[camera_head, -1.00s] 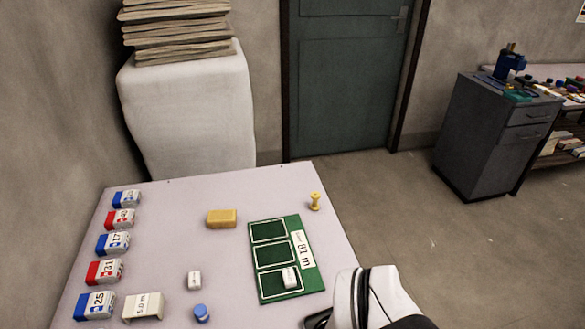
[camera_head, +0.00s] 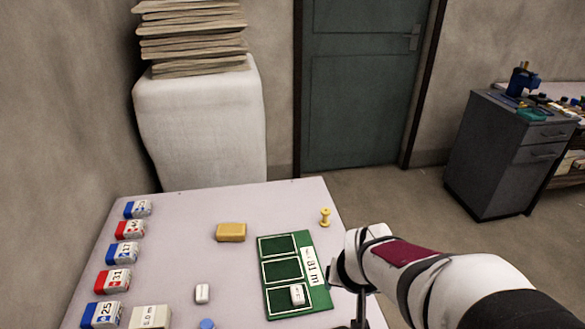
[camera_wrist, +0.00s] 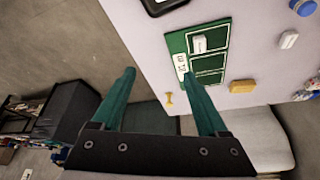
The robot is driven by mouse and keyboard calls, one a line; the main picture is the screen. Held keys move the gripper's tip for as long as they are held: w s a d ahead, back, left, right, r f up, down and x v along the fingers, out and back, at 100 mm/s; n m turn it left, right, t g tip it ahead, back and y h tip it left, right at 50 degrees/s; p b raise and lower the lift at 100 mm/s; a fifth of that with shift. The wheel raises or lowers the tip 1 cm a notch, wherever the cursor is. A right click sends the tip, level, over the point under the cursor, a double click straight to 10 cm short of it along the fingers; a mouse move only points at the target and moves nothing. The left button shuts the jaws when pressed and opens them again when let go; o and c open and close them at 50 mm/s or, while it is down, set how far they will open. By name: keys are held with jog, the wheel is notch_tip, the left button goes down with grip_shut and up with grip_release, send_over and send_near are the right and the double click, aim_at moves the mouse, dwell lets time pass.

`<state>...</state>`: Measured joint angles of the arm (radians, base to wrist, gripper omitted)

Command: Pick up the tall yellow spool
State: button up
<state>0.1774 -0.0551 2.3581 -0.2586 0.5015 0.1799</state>
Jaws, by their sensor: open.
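The tall yellow spool (camera_head: 325,217) stands upright near the right edge of the table, beyond the green board. It also shows in the wrist view (camera_wrist: 169,98), between my two fingers in the picture and small. My gripper (camera_wrist: 162,85) is open and empty, with its two teal fingers spread apart. In the head view, my gripper (camera_head: 350,295) is partly in view near the table's right edge, to the right of the green board and nearer than the spool. The spool is not touched by it.
The green board (camera_head: 290,310) has three outlined boxes, one holding a white block (camera_head: 298,294). A yellow block (camera_head: 231,232) lies left of the spool. Several blue or red labelled blocks line the left edge. The table (camera_head: 185,255) is clear around the spool.

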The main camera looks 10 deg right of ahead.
jog(key=w+d+f+n+t, duration=0.1)
jog(key=w+d+f+t, duration=0.2)
jog(key=w, duration=0.4)
jog(key=w+d+f+n+t, duration=0.1)
jog(key=w+d+f, duration=0.1)
jog(key=w+d, duration=0.35)
jog(key=n+t+y, duration=0.2)
jog(key=n+t, duration=0.1)
jog(key=t, duration=0.2)
send_near(327, 214)
jog(key=x, duration=0.9)
jog(key=shift+w+d+f, duration=0.1)
jog(key=shift+w+f, duration=0.05)
jog(key=shift+f, duration=0.05)
jog(key=shift+c, duration=0.4)
grip_shut()
